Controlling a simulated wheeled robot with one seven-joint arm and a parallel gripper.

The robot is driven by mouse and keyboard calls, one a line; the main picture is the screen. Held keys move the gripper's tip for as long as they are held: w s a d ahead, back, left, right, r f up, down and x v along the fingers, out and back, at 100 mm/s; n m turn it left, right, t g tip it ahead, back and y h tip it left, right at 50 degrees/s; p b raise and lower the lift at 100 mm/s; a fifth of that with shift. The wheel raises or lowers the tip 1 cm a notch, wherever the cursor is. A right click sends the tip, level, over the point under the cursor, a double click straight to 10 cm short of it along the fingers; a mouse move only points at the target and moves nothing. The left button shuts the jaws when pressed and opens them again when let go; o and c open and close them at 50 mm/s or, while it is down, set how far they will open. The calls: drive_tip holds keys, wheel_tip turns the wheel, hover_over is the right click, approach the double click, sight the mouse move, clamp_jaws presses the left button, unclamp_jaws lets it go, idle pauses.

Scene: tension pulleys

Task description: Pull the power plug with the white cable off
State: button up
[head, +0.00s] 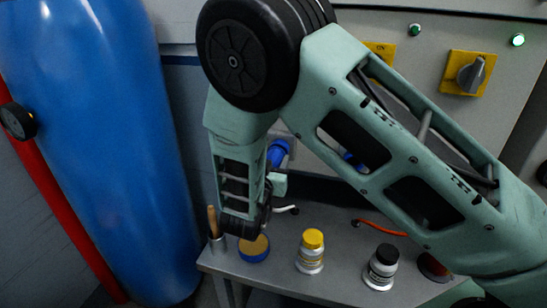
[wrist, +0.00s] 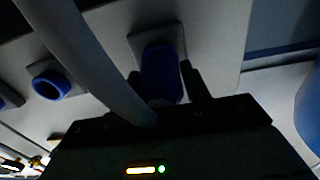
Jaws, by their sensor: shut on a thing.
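A blue plug (wrist: 161,78) sits between the two dark fingers of my gripper (wrist: 163,84) in the wrist view. Its far end is at a grey square plate (wrist: 153,38) on the panel, and I see no clear gap there. A thick pale cable (wrist: 88,58) runs from the upper left down to the plug side of my gripper. In the head view the blue plug (head: 278,152) shows just right of my forearm, with my gripper (head: 277,178) partly hidden. A short white cable piece (head: 287,209) shows below it.
A second blue socket (wrist: 50,86) is left in the wrist view. The grey table (head: 330,278) holds a yellow-lid bottle (head: 311,252), a black-lid bottle (head: 381,267), a blue-yellow tin (head: 254,249) and an orange cable (head: 383,228). A blue tank (head: 100,140) stands left.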

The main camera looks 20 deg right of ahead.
drive_tip(key=shift+v, duration=2.45)
drive_tip(key=shift+d, duration=0.1)
